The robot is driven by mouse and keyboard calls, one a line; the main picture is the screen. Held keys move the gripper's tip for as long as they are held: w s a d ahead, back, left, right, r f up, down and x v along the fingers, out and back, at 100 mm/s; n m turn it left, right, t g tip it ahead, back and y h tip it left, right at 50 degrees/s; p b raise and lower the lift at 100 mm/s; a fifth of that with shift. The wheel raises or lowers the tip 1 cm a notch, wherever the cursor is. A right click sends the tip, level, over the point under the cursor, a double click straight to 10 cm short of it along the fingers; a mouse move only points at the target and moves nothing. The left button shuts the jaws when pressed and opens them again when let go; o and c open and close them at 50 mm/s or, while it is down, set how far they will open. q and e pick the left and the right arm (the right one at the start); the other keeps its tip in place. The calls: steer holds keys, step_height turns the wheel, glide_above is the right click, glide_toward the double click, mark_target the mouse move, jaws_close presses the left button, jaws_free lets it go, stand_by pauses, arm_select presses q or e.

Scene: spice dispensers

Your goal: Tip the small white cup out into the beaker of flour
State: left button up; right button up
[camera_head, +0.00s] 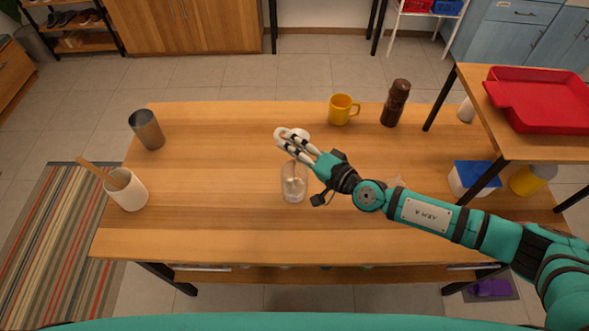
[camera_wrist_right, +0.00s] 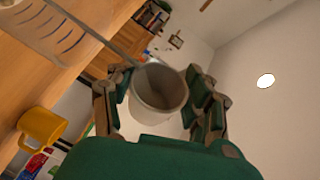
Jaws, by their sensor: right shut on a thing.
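My right gripper (camera_head: 291,142) is shut on the small white cup (camera_head: 302,133), just above and behind the beaker. In the right wrist view the cup (camera_wrist_right: 158,92) sits between the two fingers (camera_wrist_right: 160,98). Its grey inside shows, and I cannot make out any contents. The clear beaker (camera_head: 294,184) stands upright on the table, with pale stuff low inside it. Its marked wall shows at the upper left of the wrist view (camera_wrist_right: 58,30). The wrist view is strongly rolled. My left gripper is not in view.
A yellow mug (camera_head: 341,110) and a brown mill (camera_head: 396,103) stand behind my right arm. A metal tumbler (camera_head: 147,130) and a white crock (camera_head: 128,192) are at the left. A raised shelf with a red tray (camera_head: 540,100) is at the right. The table's front left is clear.

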steer(key=shift+s+a+n+t+y+b, duration=0.15)
steer(key=shift+n+t+b, duration=0.15)
steer(key=shift+n+b, duration=0.4)
steer(key=shift+s+d+n+t+y+b, duration=0.15)
steer(key=shift+n+t+b, duration=0.25)
steer(key=shift+b, duration=0.45)
stand_by(0.9)
